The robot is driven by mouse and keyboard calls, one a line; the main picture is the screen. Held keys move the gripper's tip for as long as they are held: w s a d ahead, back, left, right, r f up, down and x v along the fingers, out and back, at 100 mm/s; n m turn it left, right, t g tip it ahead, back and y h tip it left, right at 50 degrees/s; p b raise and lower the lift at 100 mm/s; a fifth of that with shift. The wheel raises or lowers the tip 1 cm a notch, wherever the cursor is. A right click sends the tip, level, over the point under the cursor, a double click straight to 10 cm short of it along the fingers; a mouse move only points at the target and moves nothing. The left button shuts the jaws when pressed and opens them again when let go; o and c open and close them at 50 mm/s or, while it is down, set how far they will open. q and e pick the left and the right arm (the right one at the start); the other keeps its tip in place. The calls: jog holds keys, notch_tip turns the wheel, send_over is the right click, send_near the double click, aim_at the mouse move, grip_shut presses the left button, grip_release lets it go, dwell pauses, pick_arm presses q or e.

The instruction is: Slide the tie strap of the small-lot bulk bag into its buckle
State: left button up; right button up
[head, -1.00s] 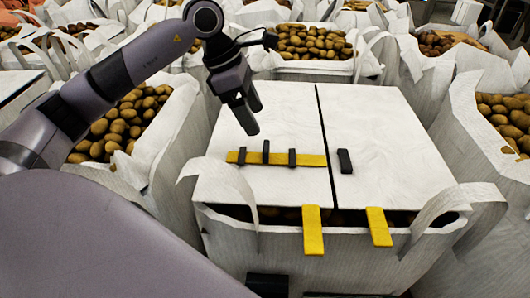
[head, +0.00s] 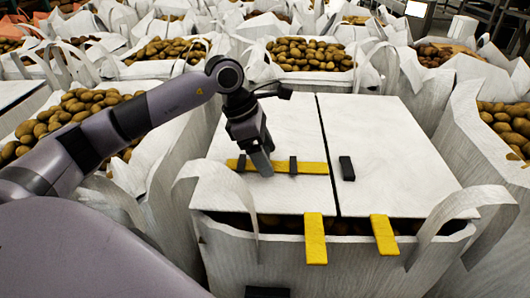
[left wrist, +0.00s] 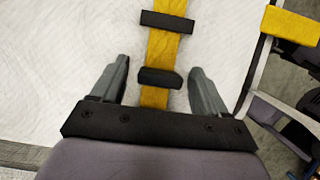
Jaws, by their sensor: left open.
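The yellow tie strap (head: 313,168) lies flat across the left white flap of the bulk bag (head: 330,242), with black crosspieces along it. One crosspiece (head: 293,165) is near the strap's right end. The black buckle (head: 347,168) sits on the right flap, across the seam, apart from the strap end. My left gripper (head: 262,165) is over the strap, pointing down, and hides its middle crosspiece in the head view. In the left wrist view the open fingers (left wrist: 158,70) straddle the strap (left wrist: 166,47) and a black crosspiece (left wrist: 160,78), with gaps on both sides. My right gripper is not in view.
Two yellow tabs (head: 315,238) (head: 384,234) hang over the bag's front edge. White lifting loops (head: 215,172) (head: 462,205) rise at its front corners. Potato-filled bags (head: 310,54) stand close behind and at both sides. The flaps behind the strap are clear.

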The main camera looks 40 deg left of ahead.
aim_at(306, 167)
pick_arm(q)
grip_shut()
jog(key=w+d, duration=0.1)
jog(key=d, duration=0.1)
jog(key=w+d, duration=0.1)
jog(key=d, duration=0.1)
jog(key=w+d, duration=0.1)
jog(key=d, duration=0.1)
jog(key=shift+w+d+p, duration=0.15)
jog(key=shift+w+p, duration=0.15)
jog(key=shift+w, duration=0.1)
jog(key=shift+r, duration=0.1)
jog(key=shift+c, duration=1.5)
grip_release()
jog(key=o, duration=0.3)
jog(key=shift+d, duration=0.1)
jog(key=v, duration=0.7)
